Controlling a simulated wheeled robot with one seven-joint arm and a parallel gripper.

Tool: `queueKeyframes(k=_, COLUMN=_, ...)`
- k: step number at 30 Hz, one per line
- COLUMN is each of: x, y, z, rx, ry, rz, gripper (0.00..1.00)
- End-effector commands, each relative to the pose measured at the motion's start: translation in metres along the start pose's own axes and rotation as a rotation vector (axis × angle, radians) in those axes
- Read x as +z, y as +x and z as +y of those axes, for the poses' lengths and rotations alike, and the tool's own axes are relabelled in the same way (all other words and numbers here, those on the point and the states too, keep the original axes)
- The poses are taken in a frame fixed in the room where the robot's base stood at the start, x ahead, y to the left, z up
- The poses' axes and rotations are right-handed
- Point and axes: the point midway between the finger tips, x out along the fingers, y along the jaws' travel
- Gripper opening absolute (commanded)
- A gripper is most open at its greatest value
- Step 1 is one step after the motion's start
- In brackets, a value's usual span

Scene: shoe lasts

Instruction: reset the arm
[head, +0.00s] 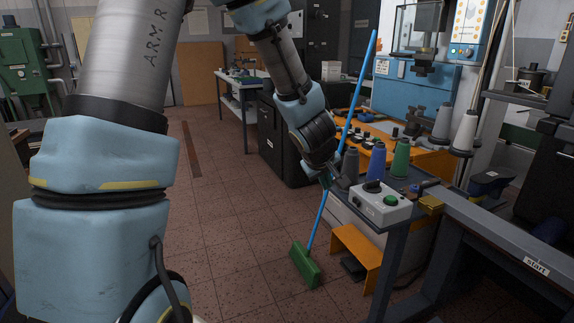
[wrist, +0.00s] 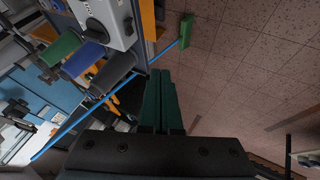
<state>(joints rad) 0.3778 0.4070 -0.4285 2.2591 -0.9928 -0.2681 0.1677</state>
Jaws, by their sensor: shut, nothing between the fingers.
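My arm rises at the left of the head view and bends over to the middle. My gripper (head: 325,180) hangs at the left side of a small workbench, close to a grey thread cone. In the wrist view its green fingers (wrist: 161,82) lie together, shut with nothing between them. The floor and the bench edge show beyond the fingertips. Part of the gripper is hard to make out in the head view against the bench and cones.
A blue-handled broom (head: 305,264) leans close behind my gripper. An orange stool (head: 357,256) stands below. Tiled floor at left is clear.

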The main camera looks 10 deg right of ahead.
Motion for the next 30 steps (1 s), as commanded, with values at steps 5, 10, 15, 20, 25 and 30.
queueKeyframes(k=5, x=-0.015, y=-0.013, z=-0.027, rx=-0.013, ry=0.049, rz=-0.017, gripper=0.0)
queueKeyframes(k=10, x=-0.03, y=-0.057, z=-0.115, rx=-0.098, ry=0.171, rz=-0.113, gripper=0.0)
queueKeyframes(k=15, x=-0.019, y=-0.113, z=-0.208, rx=-0.237, ry=0.246, rz=-0.249, gripper=0.0)
queueKeyframes(k=20, x=-0.003, y=-0.151, z=-0.263, rx=-0.333, ry=0.271, rz=-0.341, gripper=0.0)
queueKeyframes(k=25, x=0.004, y=-0.165, z=-0.282, rx=-0.371, ry=0.277, rz=-0.378, gripper=0.0)
queueKeyframes(k=30, x=0.004, y=-0.165, z=-0.282, rx=-0.371, ry=0.277, rz=-0.378, gripper=0.0)
